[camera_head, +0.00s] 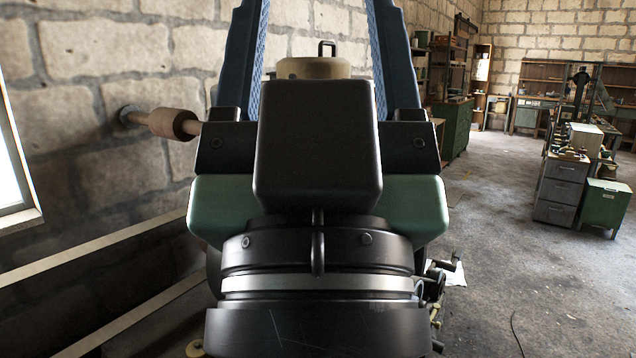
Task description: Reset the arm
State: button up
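A large dark assembly with green side parts fills the middle of the head view. I cannot tell how much of it is my own arm or body. What lies directly behind the dark assembly is hidden.
A wooden roller-like part (172,123) sticks out near the stone wall (105,45) at left. A grey drawer cabinet (562,190) and a green cabinet (604,206) stand at right. Open concrete floor (500,250) lies between.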

notch_tip(320, 180, up, 17)
jog(key=p, duration=1.5)
jog(key=shift+r, duration=0.2)
dwell(0.5)
